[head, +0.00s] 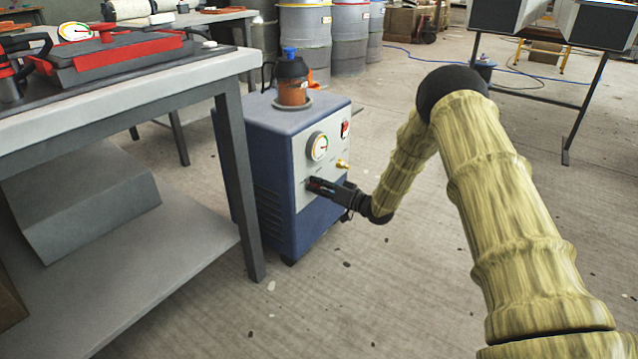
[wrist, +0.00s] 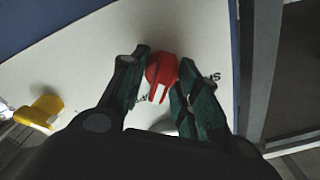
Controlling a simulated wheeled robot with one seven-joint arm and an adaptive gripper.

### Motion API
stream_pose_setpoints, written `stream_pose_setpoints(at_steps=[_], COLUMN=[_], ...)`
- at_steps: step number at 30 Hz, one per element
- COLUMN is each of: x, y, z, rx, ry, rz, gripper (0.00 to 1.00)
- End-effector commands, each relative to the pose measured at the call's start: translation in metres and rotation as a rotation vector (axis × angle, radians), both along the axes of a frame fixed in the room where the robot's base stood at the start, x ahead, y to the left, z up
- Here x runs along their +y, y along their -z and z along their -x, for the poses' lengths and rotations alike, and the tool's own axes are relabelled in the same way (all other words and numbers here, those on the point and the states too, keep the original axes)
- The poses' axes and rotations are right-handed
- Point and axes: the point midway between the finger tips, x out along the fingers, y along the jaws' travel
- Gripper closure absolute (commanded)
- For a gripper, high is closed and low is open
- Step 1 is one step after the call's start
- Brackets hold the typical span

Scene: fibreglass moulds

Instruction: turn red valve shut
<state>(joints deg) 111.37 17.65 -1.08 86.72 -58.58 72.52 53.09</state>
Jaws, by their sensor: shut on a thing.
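The red valve (wrist: 161,74) is a small red knob with a pale stripe on the light front panel (wrist: 90,60) of a blue machine. My gripper (wrist: 160,88) is shut on the red valve, with one dark green finger on each side of it. In the head view my gripper (head: 318,187) reaches the lower part of the machine's front panel, below a round gauge (head: 318,147). There the gripper mostly hides the valve. Printed letters beside the knob are partly covered by the fingers.
A brass fitting (head: 342,165) sticks out of the panel above my gripper, and a red switch (head: 345,129) is higher up. An orange jar (head: 292,92) stands on the blue machine (head: 270,190). A workbench (head: 130,90) stands close on the left. The floor to the right is open.

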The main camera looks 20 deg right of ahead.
Motion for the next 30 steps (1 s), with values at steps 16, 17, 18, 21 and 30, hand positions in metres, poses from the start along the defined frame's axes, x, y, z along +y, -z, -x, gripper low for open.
stream_pose_setpoints(at_steps=[16, 17, 18, 21, 30], x=[0.0022, 0.0024, 0.0029, 0.0032, 0.0045], y=[-0.0042, -0.0041, -0.004, -0.004, -0.0025], z=[0.0022, 0.0024, 0.0025, 0.003, 0.0042], rx=[-0.307, -0.325, -0.348, -0.408, -0.582], ry=[-0.001, -0.001, -0.001, -0.001, -0.002], rz=[0.399, 0.421, 0.452, 0.527, 0.751], gripper=[0.93, 0.93, 0.93, 0.93, 0.93])
